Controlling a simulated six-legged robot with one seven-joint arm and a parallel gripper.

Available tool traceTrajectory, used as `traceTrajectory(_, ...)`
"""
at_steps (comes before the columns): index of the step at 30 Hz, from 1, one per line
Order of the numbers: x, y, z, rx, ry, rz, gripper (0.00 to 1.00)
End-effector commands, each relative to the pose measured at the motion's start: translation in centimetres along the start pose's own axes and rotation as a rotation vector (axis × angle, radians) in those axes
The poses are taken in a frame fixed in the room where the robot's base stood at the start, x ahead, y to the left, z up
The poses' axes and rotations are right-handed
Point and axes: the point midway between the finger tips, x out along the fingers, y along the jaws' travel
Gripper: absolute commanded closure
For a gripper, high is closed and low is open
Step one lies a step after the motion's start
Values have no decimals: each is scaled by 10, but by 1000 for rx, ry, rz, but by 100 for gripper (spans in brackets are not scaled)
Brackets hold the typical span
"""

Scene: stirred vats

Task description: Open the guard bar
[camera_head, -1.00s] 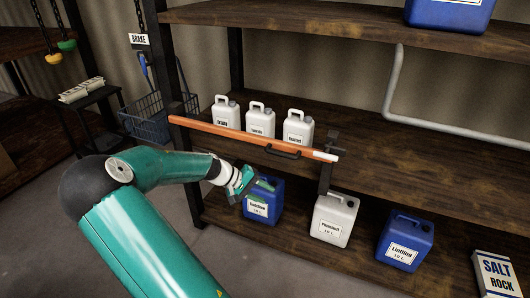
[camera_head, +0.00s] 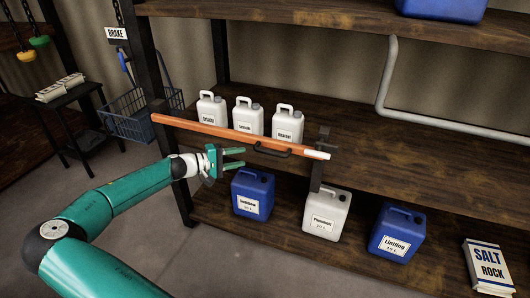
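The guard bar (camera_head: 215,131) is an orange bar with a white right end. It runs across the front of the middle shelf, from the left post to a dark bracket (camera_head: 319,160) at its right end. A black handle (camera_head: 272,150) sits on the bar's right half. The bar lies closed in front of several white jugs (camera_head: 248,116). My gripper (camera_head: 242,158) is green, open and empty. Its two fingers point right, in the picture just below the bar and to the left of the handle. I see no contact with the handle.
On the lower shelf stand a blue can (camera_head: 252,193), a white can (camera_head: 326,217) and another blue can (camera_head: 397,232). A salt bag (camera_head: 487,266) is at the lower right. A wire basket (camera_head: 142,116) hangs at the left. A grey pipe (camera_head: 384,85) runs along the back.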

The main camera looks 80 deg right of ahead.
Motion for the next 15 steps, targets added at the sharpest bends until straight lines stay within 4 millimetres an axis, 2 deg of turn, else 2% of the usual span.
traceTrajectory(6,44,0,2,0,-7,-1,62)
traceTrajectory(15,99,0,-1,0,-3,-1,62)
